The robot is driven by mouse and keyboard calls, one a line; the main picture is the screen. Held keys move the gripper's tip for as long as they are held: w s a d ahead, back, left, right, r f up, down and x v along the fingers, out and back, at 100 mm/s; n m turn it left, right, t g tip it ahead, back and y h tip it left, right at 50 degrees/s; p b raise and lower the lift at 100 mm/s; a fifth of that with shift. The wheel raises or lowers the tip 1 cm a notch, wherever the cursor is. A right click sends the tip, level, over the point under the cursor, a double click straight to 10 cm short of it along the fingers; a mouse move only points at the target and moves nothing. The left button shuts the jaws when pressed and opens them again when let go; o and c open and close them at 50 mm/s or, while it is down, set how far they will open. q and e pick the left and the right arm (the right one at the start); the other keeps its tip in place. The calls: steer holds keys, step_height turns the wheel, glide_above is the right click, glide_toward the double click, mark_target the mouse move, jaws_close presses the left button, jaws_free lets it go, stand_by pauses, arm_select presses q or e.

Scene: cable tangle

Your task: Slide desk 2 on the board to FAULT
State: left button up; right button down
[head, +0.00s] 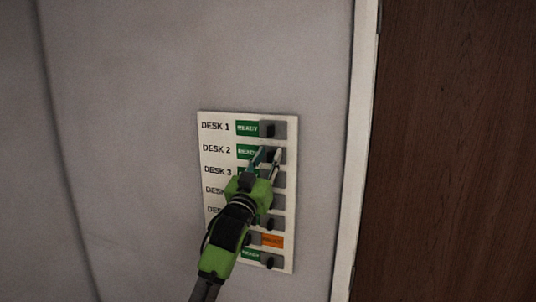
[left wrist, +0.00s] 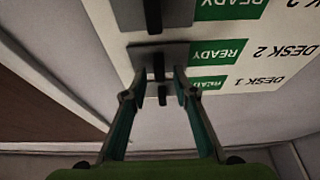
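The white board (head: 218,138) hangs on the wall, with a column of labelled desk rows. The desk 2 row shows a green READY label (head: 246,152), with its grey slider (head: 267,151) at the right end. In the left wrist view the desk 2 slider plate (left wrist: 139,54) and its dark knob (left wrist: 158,66) appear upside down beside READY. My left gripper (head: 267,156) is at the desk 2 slider, its fingers apart, one on either side of the knob. I cannot tell whether they touch it. My right gripper is not in view.
The desk 1 slider (head: 272,129) is just above. Lower rows are partly hidden by my left arm; one shows an orange label (head: 272,241) with its slider to the left. A white door frame (head: 360,130) and brown door (head: 455,150) stand right of the board.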

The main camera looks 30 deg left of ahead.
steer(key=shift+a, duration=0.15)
arm_select(q)
jaws_close()
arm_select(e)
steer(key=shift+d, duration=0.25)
arm_select(q)
steer(key=a, duration=0.2)
steer(key=s+a, duration=0.1)
steer(key=a, duration=0.2)
steer(key=s+a, duration=0.1)
steer(key=a, duration=0.2)
steer(key=shift+b, duration=0.35)
steer(key=shift+w+d+r, duration=0.1)
steer(key=shift+d, duration=0.1)
steer(key=shift+c, duration=0.5)
jaws_free()
steer(key=shift+a, duration=0.1)
steer(key=shift+o, duration=0.5)
steer(key=shift+a, duration=0.15)
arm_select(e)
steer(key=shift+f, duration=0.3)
